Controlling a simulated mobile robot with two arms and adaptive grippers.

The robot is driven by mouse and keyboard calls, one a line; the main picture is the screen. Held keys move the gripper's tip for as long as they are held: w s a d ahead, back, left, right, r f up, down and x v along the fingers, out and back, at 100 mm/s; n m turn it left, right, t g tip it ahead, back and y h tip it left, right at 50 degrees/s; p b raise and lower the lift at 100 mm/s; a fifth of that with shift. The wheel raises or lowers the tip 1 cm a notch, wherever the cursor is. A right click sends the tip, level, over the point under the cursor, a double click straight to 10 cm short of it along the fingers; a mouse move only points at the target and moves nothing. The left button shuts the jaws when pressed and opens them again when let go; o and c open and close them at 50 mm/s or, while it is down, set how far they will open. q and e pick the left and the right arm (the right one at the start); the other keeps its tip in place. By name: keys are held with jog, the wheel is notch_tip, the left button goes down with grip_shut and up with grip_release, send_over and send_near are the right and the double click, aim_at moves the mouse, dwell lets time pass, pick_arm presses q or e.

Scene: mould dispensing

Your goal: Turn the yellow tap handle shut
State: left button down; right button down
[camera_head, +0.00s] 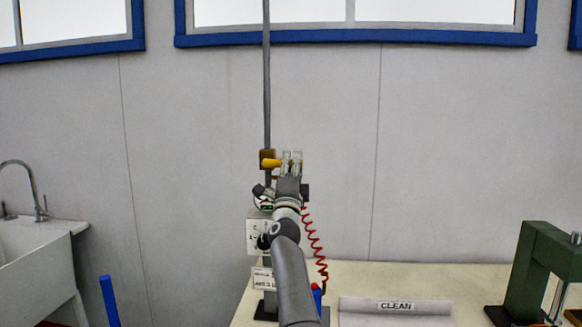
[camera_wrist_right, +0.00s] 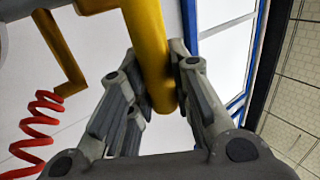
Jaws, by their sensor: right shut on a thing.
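The yellow tap handle (camera_head: 271,163) sticks out to the right from a brown tap body (camera_head: 266,154) on a thin vertical grey pipe against the wall. It lies roughly level in the head view. My right gripper (camera_head: 291,161) is at the handle's outer end, and its fingers hide that end. In the right wrist view the handle (camera_wrist_right: 149,50) is a thick yellow bar between the fingers of my right gripper (camera_wrist_right: 155,72), which is shut on it. My left gripper is not in view.
A dispensing stand with a white dial box (camera_head: 257,236) and a coiled red hose (camera_head: 313,240) stands below the tap. A bench (camera_head: 375,275) carries a grey mat labelled CLEAN (camera_head: 395,312) and a green press frame (camera_head: 535,255). A sink (camera_head: 35,255) is at the left.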

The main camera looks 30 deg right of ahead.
jog(key=shift+f+m+g+h, duration=0.3)
jog(key=shift+m, duration=0.2)
jog(key=c, duration=1.3)
grip_release()
jog(key=shift+r, duration=0.1)
jog(key=v, duration=1.2)
